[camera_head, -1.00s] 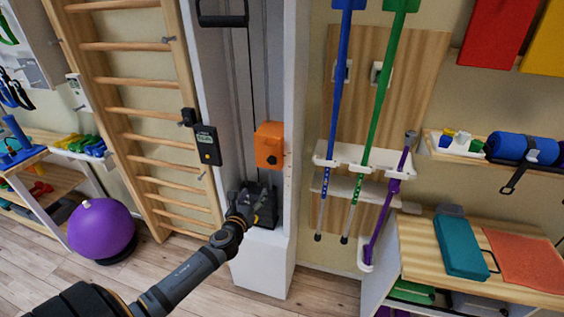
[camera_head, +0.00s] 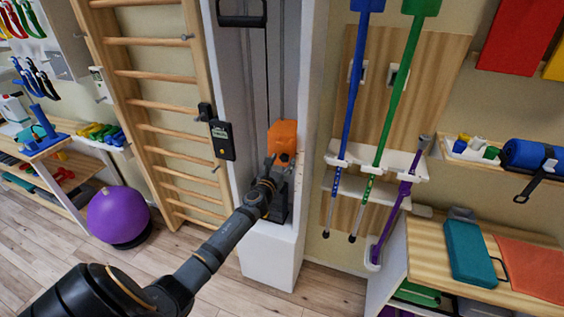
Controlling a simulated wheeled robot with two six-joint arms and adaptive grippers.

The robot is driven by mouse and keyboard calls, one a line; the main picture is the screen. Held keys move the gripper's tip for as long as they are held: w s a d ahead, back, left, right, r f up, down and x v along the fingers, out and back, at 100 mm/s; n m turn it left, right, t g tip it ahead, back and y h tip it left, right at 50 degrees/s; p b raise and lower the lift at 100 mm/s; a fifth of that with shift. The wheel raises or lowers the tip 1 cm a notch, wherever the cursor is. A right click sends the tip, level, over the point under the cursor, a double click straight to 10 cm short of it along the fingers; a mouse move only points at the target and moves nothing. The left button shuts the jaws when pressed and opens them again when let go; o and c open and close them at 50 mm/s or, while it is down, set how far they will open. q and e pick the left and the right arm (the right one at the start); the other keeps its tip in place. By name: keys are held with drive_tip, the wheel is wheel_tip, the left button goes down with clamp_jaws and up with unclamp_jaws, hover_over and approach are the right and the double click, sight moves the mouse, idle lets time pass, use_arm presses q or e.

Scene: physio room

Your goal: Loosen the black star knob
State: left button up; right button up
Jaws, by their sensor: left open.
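The black star knob (camera_head: 284,158) sits low on the front of an orange block (camera_head: 282,134) on the white column. My left gripper (camera_head: 279,161) is open, with its fingers at the knob and partly in front of it. I cannot tell whether the fingers touch the knob. My left arm reaches up to it from the lower left. My right gripper is not in view.
The white column (camera_head: 268,262) stands between wooden wall bars (camera_head: 160,137) and a rack with a blue pole (camera_head: 350,95), a green pole (camera_head: 402,80) and a purple crutch (camera_head: 398,200). A purple ball (camera_head: 118,215) lies left on the floor. A wooden bench (camera_head: 427,250) is at the right.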

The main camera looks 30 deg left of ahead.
use_arm(q)
drive_tip(key=c, duration=1.1)
drive_tip(key=shift+c, duration=0.2)
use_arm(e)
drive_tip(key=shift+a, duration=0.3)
